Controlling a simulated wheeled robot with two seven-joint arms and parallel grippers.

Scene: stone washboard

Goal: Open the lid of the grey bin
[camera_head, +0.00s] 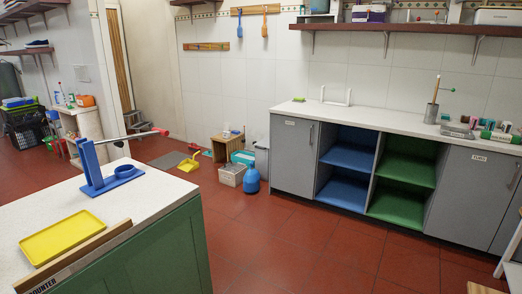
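A tall grey bin (262,160) stands on the floor against the left end of the grey cabinets, near the back wall. Its top looks closed, but it is small in the view and I cannot make out the lid's edge clearly. A blue bottle-shaped container (251,181) stands in front of it and hides part of its lower front. Neither of my grippers is in view.
A light grey basket (231,176), a teal box (242,158) and a wooden stool (226,146) crowd the bin's left side. A yellow dustpan (188,165) lies further left. A counter (150,200) fills the near left. Red floor (270,235) is clear in the middle.

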